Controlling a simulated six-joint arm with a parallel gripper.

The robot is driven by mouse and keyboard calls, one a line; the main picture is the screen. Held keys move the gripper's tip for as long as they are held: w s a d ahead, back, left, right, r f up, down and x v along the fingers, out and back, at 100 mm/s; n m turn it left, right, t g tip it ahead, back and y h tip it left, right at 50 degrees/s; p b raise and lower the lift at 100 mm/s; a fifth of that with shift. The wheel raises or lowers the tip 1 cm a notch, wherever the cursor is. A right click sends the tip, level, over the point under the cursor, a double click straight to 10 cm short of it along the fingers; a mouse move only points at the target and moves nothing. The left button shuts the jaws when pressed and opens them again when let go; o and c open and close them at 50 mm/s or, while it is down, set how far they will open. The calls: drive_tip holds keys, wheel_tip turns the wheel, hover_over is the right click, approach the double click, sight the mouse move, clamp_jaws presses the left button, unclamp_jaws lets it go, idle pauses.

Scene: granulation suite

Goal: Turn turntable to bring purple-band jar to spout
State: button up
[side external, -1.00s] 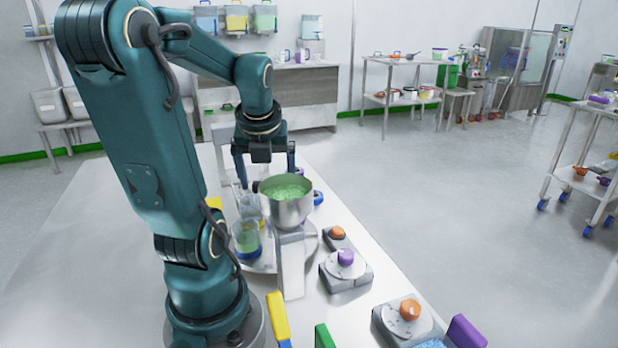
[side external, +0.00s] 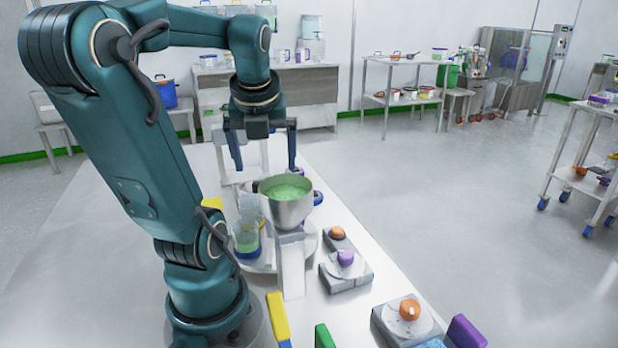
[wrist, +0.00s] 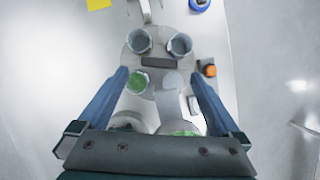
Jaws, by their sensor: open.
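The round turntable (wrist: 155,98) lies below my gripper in the wrist view; its rim also shows in the side view (side external: 312,247). Several clear jars stand on it: two far ones (wrist: 139,40) (wrist: 180,43), and one with green contents (wrist: 137,82), which shows a blue band in the side view (side external: 247,240). A dark bar (wrist: 155,62) lies between the jars. I cannot make out a purple band. A metal hopper (side external: 288,211) of green granules stands above a pale upright; its spout is not clear. My gripper (side external: 265,168) is open and empty above the turntable, fingers apart.
A purple knob (side external: 345,258) and an orange knob (side external: 338,232) sit on grey bases right of the turntable. Another orange knob (side external: 410,309) is nearer. Yellow, green and purple upright pieces stand near the front. The left side of the table (side external: 90,260) is clear.

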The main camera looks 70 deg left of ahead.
drive_tip(key=shift+c, duration=0.3)
drive_tip(key=c, duration=0.5)
drive_tip(key=shift+n, duration=0.5)
drive_tip(key=c, duration=0.5)
drive_tip(key=shift+s+d+f+n, duration=0.1)
drive_tip(key=shift+d+n, duration=0.1)
drive_tip(key=shift+n, duration=0.5)
drive_tip(key=c, duration=0.5)
drive_tip(key=shift+d+r+n, duration=0.1)
drive_tip(key=shift+r+n, duration=0.25)
drive_tip(key=shift+n, duration=0.65)
clamp_jaws()
drive_tip(key=w+a+r+n+h, duration=0.2)
drive_tip(key=w+a+r+n, duration=0.1)
drive_tip(key=n, duration=0.8)
drive_tip(key=w+a+r+n+h, duration=0.15)
drive_tip(key=w+n, duration=0.25)
drive_tip(key=n, duration=0.8)
drive_tip(key=w+a+f+n+g+h, duration=0.1)
drive_tip(key=w+a+f+n, duration=0.1)
drive_tip(key=f+n, duration=0.2)
drive_tip(key=w+a+f+n+g+h, duration=0.1)
drive_tip(key=w+a+f+n+h, duration=0.1)
drive_tip(key=f, duration=0.5)
drive_tip(key=w+n, duration=0.1)
drive_tip(key=n, duration=0.1)
drive_tip(key=shift+w+a+n, duration=0.15)
drive_tip(key=shift+a+n, duration=0.15)
